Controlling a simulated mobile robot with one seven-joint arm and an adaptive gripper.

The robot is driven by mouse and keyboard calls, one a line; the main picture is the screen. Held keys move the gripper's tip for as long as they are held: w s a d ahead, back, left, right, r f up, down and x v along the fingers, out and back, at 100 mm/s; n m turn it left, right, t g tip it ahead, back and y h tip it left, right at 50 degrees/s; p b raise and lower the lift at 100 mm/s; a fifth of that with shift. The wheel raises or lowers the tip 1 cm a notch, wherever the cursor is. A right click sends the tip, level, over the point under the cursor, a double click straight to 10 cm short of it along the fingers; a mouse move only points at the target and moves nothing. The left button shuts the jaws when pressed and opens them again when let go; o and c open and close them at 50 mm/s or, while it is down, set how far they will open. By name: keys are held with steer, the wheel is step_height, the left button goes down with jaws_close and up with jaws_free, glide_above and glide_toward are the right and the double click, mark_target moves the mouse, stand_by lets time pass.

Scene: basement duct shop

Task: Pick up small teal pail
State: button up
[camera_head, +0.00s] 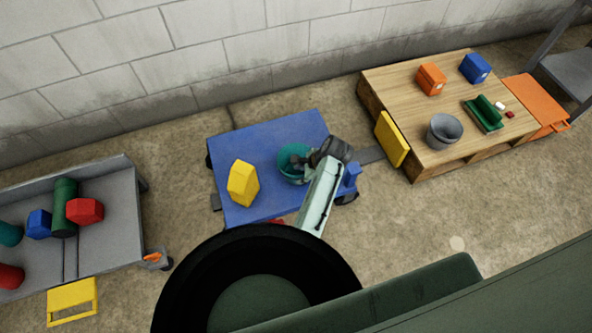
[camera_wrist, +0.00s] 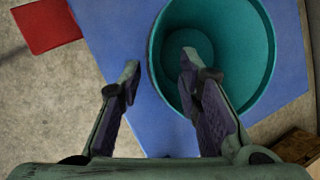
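The small teal pail (camera_head: 291,160) stands on the blue cart top (camera_head: 232,145), near its right side. In the wrist view the pail (camera_wrist: 255,60) is seen from above, with its open mouth and empty inside showing. My gripper (camera_wrist: 159,64) is open, with nothing held. In that view its left finger lies outside the pail's rim and its right finger overlaps the mouth, so the near wall lies between them. I cannot tell how deep the fingers reach. In the head view my gripper (camera_head: 305,162) is at the pail's right side and partly hides it.
A yellow block (camera_head: 243,184) sits left of the pail on the cart. A wooden table (camera_head: 400,105) at right holds a grey bucket (camera_head: 445,131) and blocks. A grey cart (camera_head: 115,205) with several items stands at left. A red panel (camera_wrist: 45,25) shows beside the blue top.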

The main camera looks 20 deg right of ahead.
mark_target(292, 181)
steer(key=x, duration=0.5)
steer(key=shift+a+f, duration=0.15)
steer(key=shift+f, duration=0.05)
steer(key=shift+c, duration=0.5)
jaws_close()
